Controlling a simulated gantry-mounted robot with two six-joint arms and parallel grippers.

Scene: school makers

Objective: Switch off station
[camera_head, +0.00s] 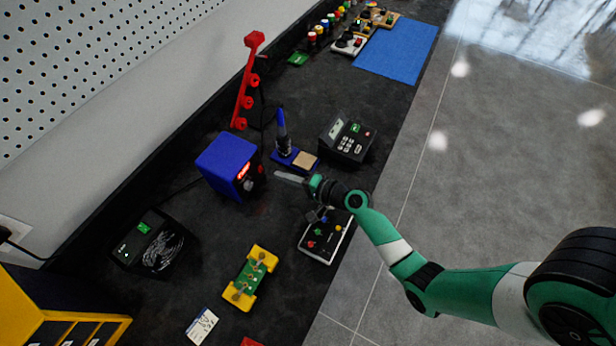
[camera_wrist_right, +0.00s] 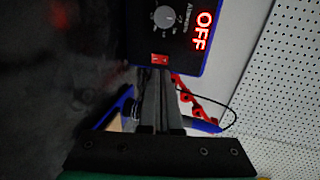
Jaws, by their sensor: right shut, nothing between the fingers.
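The soldering station is a blue box with a black front panel (camera_head: 226,167). It also shows at the top of the right wrist view, where its red display (camera_wrist_right: 203,31) reads "OFF". A grey knob (camera_wrist_right: 165,17) sits beside the display and a small red switch (camera_wrist_right: 160,59) sits near the panel edge. My right gripper (camera_head: 279,176) is shut and empty, to the right of the station's front. In the right wrist view its fingers (camera_wrist_right: 160,80) point at the panel, close below the red switch; I cannot tell whether they touch it. My left gripper is not in view.
A blue soldering iron stands in a holder (camera_head: 284,142) behind my right gripper. A black keypad device (camera_head: 347,137), a black control box (camera_head: 327,236), a yellow-ended circuit board holder (camera_head: 250,277) and a black device (camera_head: 155,243) stand around. A red rack (camera_head: 245,85) rises behind the station.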

